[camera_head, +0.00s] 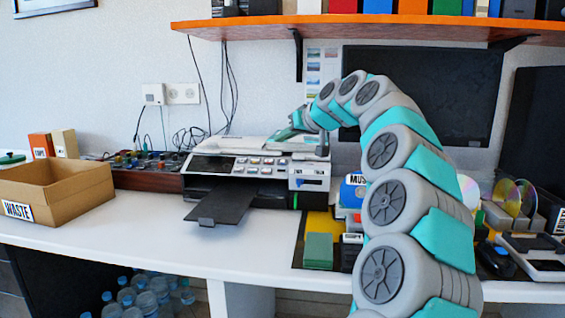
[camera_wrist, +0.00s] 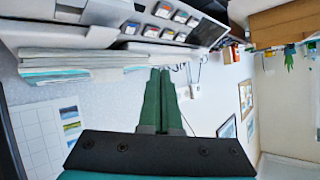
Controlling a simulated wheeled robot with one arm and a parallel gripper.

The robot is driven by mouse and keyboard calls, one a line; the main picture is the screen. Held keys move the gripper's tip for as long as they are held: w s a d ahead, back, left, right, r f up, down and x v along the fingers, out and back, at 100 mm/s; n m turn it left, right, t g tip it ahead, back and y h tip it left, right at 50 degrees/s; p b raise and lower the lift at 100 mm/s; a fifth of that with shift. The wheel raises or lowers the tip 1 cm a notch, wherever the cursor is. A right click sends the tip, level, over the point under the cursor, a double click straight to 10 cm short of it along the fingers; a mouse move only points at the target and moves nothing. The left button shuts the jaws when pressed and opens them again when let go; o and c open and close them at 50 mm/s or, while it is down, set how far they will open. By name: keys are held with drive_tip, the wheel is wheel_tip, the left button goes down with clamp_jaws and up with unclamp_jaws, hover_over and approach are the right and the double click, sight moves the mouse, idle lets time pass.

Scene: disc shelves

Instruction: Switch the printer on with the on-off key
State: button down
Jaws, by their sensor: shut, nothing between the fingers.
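The printer (camera_head: 215,147) stands on the white desk, a grey-white box with a dark output tray (camera_head: 226,200) pulled out at its front. Its top panel carries several small keys (camera_head: 262,161) and a dark screen (camera_head: 212,164). In the wrist view the picture is turned over, and the panel keys (camera_wrist: 181,16) and screen (camera_wrist: 210,33) show at the top. I cannot tell which key is the on-off key. My gripper (camera_head: 284,134) is above the back of the printer, behind the panel. Its green fingers (camera_wrist: 160,72) are together, empty and apart from the keys.
An orange shelf (camera_head: 380,28) hangs above and a dark monitor (camera_head: 425,90) stands behind my arm. A cardboard waste box (camera_head: 90,195) is at the left. Discs (camera_head: 508,197) and cases crowd the right. The desk in front of the printer is clear.

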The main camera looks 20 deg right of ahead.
sight(283, 162)
idle(0.3)
drive_tip(key=r+p, duration=0.2)
drive_tip(key=s+a+r+p, duration=0.1)
drive_tip(key=p, duration=0.1)
drive_tip(key=shift+f+p, duration=0.25)
drive_tip(key=shift+p, duration=0.05)
drive_tip(key=shift+d, duration=0.1)
drive_tip(key=shift+f, duration=0.15)
idle(0.4)
drive_tip(key=w+f+b, duration=0.1)
drive_tip(key=f, duration=0.1)
drive_tip(key=w+d+f, duration=0.1)
drive_tip(key=f, duration=0.1)
drive_tip(key=w+d+f+b, duration=0.1)
drive_tip(key=f, duration=0.1)
drive_tip(key=shift+f+b, duration=0.3)
drive_tip(key=shift+w+d+f+b, duration=0.15)
drive_tip(key=shift+w+f+b, duration=0.15)
drive_tip(key=shift+f, duration=0.15)
